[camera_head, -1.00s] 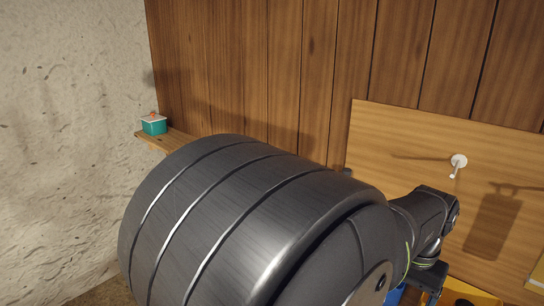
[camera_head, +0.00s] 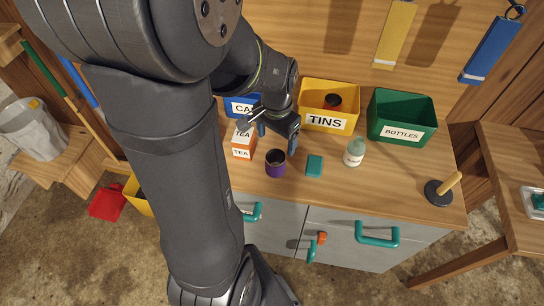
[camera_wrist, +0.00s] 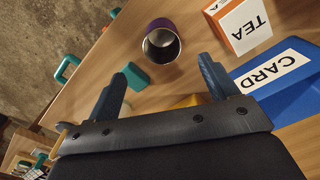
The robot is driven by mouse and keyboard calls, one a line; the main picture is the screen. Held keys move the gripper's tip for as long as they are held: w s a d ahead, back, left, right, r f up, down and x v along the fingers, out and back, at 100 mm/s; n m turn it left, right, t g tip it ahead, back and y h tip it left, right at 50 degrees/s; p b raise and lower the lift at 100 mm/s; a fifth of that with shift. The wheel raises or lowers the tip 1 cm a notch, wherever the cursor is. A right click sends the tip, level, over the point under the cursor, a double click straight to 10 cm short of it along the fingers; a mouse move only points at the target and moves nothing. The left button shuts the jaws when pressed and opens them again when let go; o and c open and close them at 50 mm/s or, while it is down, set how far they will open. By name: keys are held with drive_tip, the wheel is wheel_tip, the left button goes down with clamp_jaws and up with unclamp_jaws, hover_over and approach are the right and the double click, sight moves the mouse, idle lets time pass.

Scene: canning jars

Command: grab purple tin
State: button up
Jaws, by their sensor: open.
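The purple tin (camera_head: 276,163) stands upright on the wooden bench, its open top facing up and dark inside. In the wrist view the tin (camera_wrist: 161,42) is ahead of and roughly between my fingers, beyond their tips. My gripper (camera_head: 277,136) is open and empty, close behind the tin and apparently above the bench. In the wrist view both blue fingers of my gripper (camera_wrist: 168,68) are spread apart with nothing between them.
An orange and white tea carton (camera_head: 243,144) stands left of the tin, a teal block (camera_head: 314,166) and a bottle (camera_head: 354,152) to its right. Behind are a blue box (camera_head: 237,106), a yellow TINS box (camera_head: 327,122) holding a tin, and a green BOTTLES box (camera_head: 402,118).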

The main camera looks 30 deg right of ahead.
sight(275, 164)
wheel_tip(275, 164, down, 13)
drive_tip(key=shift+w+f, duration=0.1)
drive_tip(key=shift+w, duration=0.05)
idle(0.6)
drive_tip(key=c, duration=1.1)
